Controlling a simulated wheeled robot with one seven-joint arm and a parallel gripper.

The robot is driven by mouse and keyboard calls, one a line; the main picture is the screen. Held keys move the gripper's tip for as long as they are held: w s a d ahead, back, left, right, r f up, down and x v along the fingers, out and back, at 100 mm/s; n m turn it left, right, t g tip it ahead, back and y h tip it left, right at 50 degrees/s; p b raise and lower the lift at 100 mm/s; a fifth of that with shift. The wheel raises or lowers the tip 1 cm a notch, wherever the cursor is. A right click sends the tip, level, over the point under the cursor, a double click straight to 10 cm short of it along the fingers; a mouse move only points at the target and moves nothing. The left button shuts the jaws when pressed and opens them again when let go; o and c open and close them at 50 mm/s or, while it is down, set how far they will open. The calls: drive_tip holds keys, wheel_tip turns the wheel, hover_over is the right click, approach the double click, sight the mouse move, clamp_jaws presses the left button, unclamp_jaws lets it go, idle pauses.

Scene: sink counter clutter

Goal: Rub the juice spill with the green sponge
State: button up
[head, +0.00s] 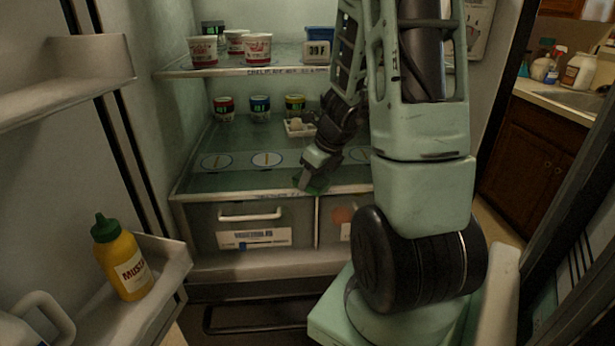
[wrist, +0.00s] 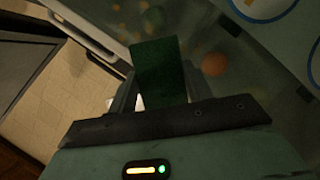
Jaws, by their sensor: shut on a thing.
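My gripper (head: 308,178) is over the front edge of the lower glass shelf (head: 240,186) in the open fridge. It is shut on the green sponge (head: 320,187), which shows dimly under the fingers. In the wrist view the dark green sponge (wrist: 160,68) sticks out ahead of my gripper (wrist: 160,95). I cannot tell whether the sponge touches the glass. No juice spill can be made out clearly. A blurred orange round patch (wrist: 214,64) lies right of the sponge in the wrist view; it may be something in the drawer below.
Round labels (head: 267,160) mark the shelf. Several small jars (head: 260,108) and a white egg tray (head: 298,128) stand behind. Tubs (head: 257,48) fill the upper shelf. Drawers (head: 252,222) lie below. A mustard bottle (head: 124,258) stands in the left door. The shelf's left front is clear.

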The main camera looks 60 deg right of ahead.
drive_tip(key=shift+w+d+r+p, duration=0.1)
drive_tip(key=shift+w+d+p, duration=0.55)
drive_tip(key=shift+d, duration=0.3)
drive_tip(key=shift+w+d+p, duration=0.85)
drive_tip(key=shift+w+d, duration=0.5)
drive_tip(key=shift+d, duration=0.2)
drive_tip(key=shift+w+d+f, duration=0.25)
drive_tip(key=shift+w+d, duration=0.1)
drive_tip(key=shift+d, duration=0.1)
wheel_tip(320, 180, up, 6)
drive_tip(key=p, duration=0.6)
drive_tip(key=shift+r, duration=0.1)
